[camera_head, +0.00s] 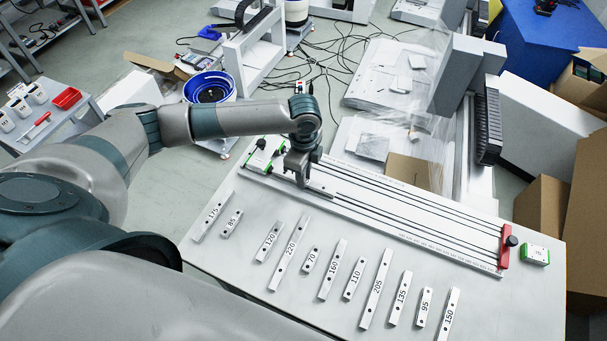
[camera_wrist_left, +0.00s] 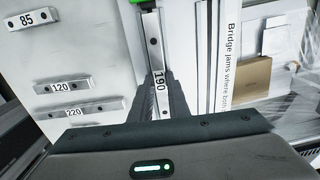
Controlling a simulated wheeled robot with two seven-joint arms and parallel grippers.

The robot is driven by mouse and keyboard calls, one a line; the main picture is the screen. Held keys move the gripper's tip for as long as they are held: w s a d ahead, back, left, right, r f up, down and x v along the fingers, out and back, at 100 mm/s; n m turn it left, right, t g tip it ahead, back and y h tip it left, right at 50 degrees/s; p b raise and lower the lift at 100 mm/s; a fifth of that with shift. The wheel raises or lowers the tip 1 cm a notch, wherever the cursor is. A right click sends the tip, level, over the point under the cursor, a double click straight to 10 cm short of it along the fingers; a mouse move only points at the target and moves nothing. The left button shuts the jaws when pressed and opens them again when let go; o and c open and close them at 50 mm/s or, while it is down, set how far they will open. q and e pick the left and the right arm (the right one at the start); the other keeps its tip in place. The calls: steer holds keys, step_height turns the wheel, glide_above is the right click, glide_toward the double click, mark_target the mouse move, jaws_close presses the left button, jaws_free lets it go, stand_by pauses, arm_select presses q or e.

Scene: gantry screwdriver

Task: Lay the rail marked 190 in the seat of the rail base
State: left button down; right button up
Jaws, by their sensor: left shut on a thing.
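The rail marked 190 (camera_wrist_left: 154,50) is a pale bar with dark holes, held between the fingers of my left gripper in the left wrist view. My left gripper (camera_head: 300,178) is shut on it, low over the left part of the rail base. The rail base (camera_head: 420,222) is a long pale plate with dark lengthwise grooves, along the table's far side in the head view. The rail lies lengthwise along the base; I cannot tell whether it touches the seat. My gripper hides most of it in the head view. My right gripper is not in view.
Several numbered rails, including 175 (camera_head: 212,217), 220 (camera_head: 289,252) and 205 (camera_head: 376,288), lie on the table in front of the base. A red end piece (camera_head: 504,248) and a green-white block (camera_head: 536,255) are at the right. A green-edged block (camera_head: 259,160) is at the left end.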

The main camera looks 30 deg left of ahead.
arm_select(q)
steer(key=shift+f, duration=0.2)
steer(key=c, duration=1.6)
jaws_free()
step_height(320, 180, up, 17)
steer(key=b, duration=0.2)
steer(key=shift+r+b, duration=0.2)
steer(key=shift+b, duration=0.1)
steer(key=shift+r, duration=0.1)
